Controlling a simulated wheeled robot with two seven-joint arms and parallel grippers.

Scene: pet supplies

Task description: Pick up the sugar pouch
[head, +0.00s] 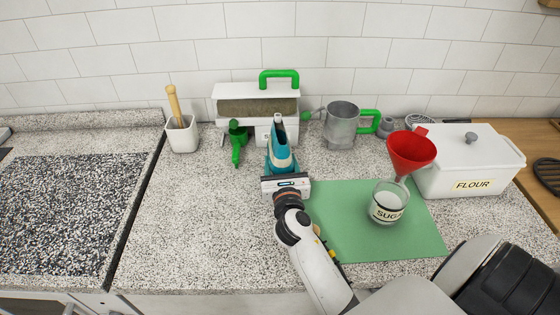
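A teal pouch-like thing with a white, pointed top (280,152) stands upright at the middle of the counter, in front of a white box. I take it for the sugar pouch, but no label on it can be read. My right gripper (281,168) comes from the bottom right and is right at the near side of the pouch. Its fingers blend with the pouch, so I cannot tell whether they are closed on it. A glass jar labelled SUGAR (386,213) stands on a green mat (345,245), with a red funnel (411,152) in its mouth. My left gripper is out of view.
A white FLOUR bin (470,165) is at right, a white crock (182,136) at left.

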